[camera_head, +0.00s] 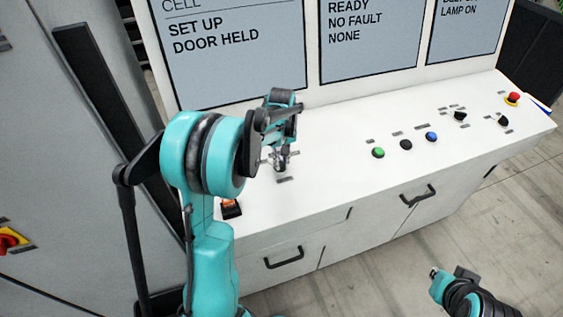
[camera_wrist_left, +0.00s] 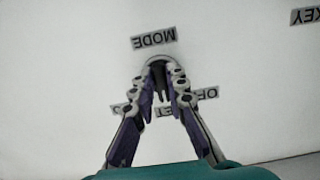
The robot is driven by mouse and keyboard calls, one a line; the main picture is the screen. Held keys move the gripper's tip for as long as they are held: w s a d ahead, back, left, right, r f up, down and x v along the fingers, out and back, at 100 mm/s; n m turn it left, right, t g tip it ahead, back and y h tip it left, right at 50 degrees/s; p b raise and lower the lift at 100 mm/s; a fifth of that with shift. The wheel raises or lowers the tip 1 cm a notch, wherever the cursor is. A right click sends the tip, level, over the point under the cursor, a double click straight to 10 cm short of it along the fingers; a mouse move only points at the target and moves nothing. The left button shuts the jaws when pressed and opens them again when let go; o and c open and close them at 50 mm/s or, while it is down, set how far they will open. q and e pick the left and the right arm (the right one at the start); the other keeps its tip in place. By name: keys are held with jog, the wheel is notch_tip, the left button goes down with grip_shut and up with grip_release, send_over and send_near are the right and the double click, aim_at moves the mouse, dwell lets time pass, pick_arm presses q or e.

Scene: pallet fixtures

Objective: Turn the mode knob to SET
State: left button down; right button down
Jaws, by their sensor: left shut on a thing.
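The mode knob (camera_wrist_left: 159,64) is on the white console top, under an upside-down MODE label (camera_wrist_left: 153,38) in the left wrist view. My left gripper (camera_wrist_left: 162,82) is shut on the knob, one finger on each side, and hides much of it. Small position labels (camera_wrist_left: 167,111) lie behind the fingers; parts of OFF and SET can be read. I cannot tell which label the knob points at. In the head view my left gripper (camera_head: 281,160) reaches down to the left part of the console. My right gripper is not in clear view; only part of my right arm shows at bottom right.
The console top (camera_head: 325,145) carries green (camera_head: 378,152), black (camera_head: 406,144) and blue (camera_head: 432,136) buttons, two dark knobs and a red stop button (camera_head: 512,98). An orange-lit switch (camera_head: 230,207) is at the near left edge. Screens (camera_head: 372,40) stand behind; one reads DOOR HELD.

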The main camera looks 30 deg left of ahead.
aim_at(281, 164)
pick_arm(q)
jog(key=c, duration=1.5)
grip_release()
jog(key=shift+c, duration=0.2)
notch_tip(281, 164, up, 12)
